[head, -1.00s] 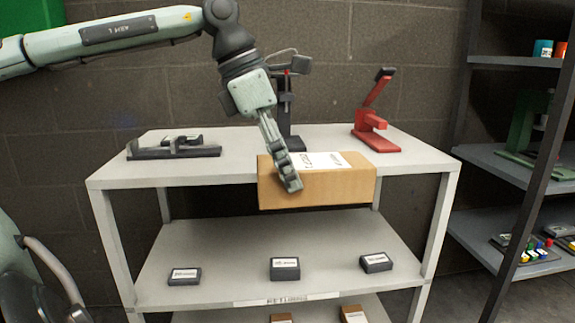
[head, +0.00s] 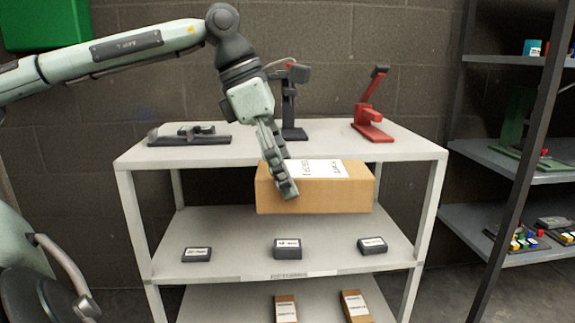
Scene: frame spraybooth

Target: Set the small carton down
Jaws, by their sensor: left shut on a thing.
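The small carton (head: 330,194) is a brown cardboard box with a white printed label on its top. My left gripper (head: 284,192) is shut on the carton at its left end, fingers pointing down. The carton is level and hangs in front of the shelf unit's top board (head: 215,156), overlapping its front edge in the picture. The far finger is hidden behind the carton or the near finger. My right gripper is not in view.
On the top board stand a dark flat fixture (head: 188,136), a dark upright stand (head: 290,105) and a red stand (head: 371,112). The middle shelf (head: 235,225) holds three small black boxes. A dark rack (head: 505,165) stands at the right.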

